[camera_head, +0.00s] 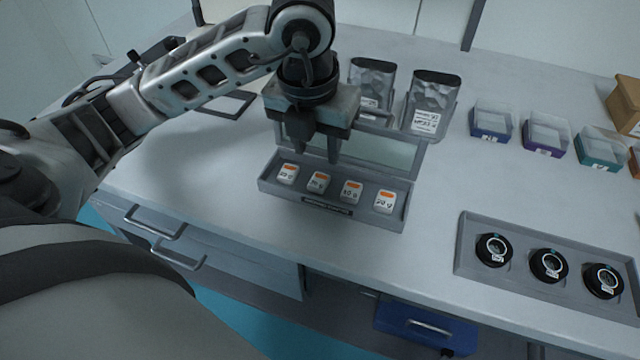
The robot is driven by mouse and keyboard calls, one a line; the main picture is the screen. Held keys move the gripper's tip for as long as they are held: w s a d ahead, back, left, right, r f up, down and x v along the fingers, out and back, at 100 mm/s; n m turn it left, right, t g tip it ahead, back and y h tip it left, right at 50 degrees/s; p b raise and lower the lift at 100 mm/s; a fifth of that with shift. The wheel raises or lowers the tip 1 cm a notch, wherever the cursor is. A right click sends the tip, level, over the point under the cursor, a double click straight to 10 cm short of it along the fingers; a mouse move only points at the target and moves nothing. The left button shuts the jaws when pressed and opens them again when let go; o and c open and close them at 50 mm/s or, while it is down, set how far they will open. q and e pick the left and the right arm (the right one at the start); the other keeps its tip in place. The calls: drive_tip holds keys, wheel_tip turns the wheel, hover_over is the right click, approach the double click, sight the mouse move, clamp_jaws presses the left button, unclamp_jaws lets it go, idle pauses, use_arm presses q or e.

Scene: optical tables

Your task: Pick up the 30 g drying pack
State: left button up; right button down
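My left gripper (318,152) points down above the back of the tray, over the left and middle packs. Its fingers are apart with nothing between them. My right gripper is out of view.
Behind the tray stand two silver pouches (372,78) (433,92) in holders. Blue, purple and teal bins (490,122) (543,138) (600,150) line the right back. A grey tray (466,240) with round black items lies right front. Table between is clear.

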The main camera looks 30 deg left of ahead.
sight(319, 180)
use_arm(q)
drive_tip(key=shift+w+f+p, duration=0.2)
drive_tip(key=shift+f+p, duration=0.1)
drive_tip(key=shift+f, duration=3.15)
drive_tip(key=c, duration=0.7)
